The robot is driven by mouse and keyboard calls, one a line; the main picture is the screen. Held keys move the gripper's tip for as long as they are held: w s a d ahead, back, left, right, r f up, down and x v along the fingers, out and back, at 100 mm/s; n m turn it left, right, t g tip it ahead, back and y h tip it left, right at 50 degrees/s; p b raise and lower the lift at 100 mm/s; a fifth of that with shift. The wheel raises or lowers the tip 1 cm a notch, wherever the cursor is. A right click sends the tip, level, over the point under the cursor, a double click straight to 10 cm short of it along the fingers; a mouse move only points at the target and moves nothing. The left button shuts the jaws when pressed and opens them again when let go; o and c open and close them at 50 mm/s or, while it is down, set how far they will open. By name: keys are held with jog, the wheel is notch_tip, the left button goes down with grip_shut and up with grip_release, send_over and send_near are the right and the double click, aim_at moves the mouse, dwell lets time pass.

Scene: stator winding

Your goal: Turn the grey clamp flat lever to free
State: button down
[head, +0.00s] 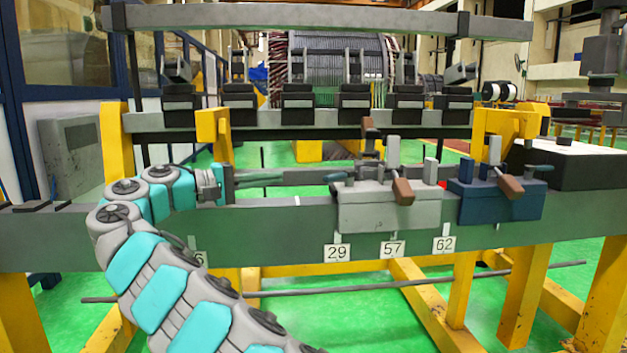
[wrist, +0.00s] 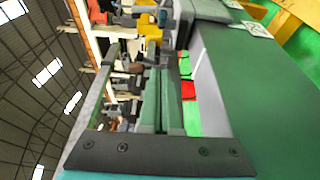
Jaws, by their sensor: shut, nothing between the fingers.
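The grey clamp (head: 388,208) sits on the long grey-green beam, right of centre in the head view. A brown-handled lever (head: 402,190) slants across its front. In the wrist view the two fingers (wrist: 153,50) lie side by side. The clamp's grey body (wrist: 214,8) shows there at the top edge, partly cut off.
A blue clamp (head: 500,202) with a brown lever stands right of the grey one. The beam (head: 270,232) carries number labels, including 29 (head: 337,252), 57 (head: 392,249) and 62 (head: 444,244). A row of dark blocks on a rail (head: 300,119) stands behind. Yellow posts (head: 213,133) flank it.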

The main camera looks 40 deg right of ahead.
aim_at(339, 176)
jog(key=b+x, duration=0.1)
jog(key=x, duration=0.6)
jog(key=shift+d, duration=0.35)
jog(key=shift+s+d+b, duration=0.1)
jog(key=shift+s+b, duration=0.1)
jog(key=shift+b, duration=0.2)
jog(key=shift+s+b, duration=0.9)
jog(key=shift+s, duration=0.9)
